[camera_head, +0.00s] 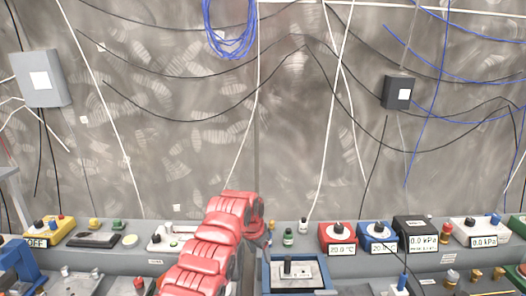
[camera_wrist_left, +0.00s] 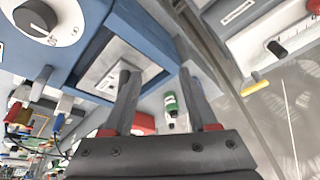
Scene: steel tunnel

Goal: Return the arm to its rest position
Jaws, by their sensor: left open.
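My left arm (camera_head: 212,245), red and segmented, rises from the bottom middle of the head view over the bench. Its gripper is mostly hidden behind the arm there. In the left wrist view my left gripper (camera_wrist_left: 155,75) shows two dark fingers spread apart with nothing held between them. Beyond the fingers are a blue-framed box with a grey plate (camera_wrist_left: 108,68) and a small green-capped bottle (camera_wrist_left: 171,104). My right gripper is in neither view.
Below the wall runs a grey bench with a blue-framed tray (camera_head: 325,284), a green bottle (camera_head: 288,237), a red meter (camera_head: 338,236), a blue meter (camera_head: 377,235) and a black kPa gauge (camera_head: 416,235). Cables hang on the wall; the space before it looks clear.

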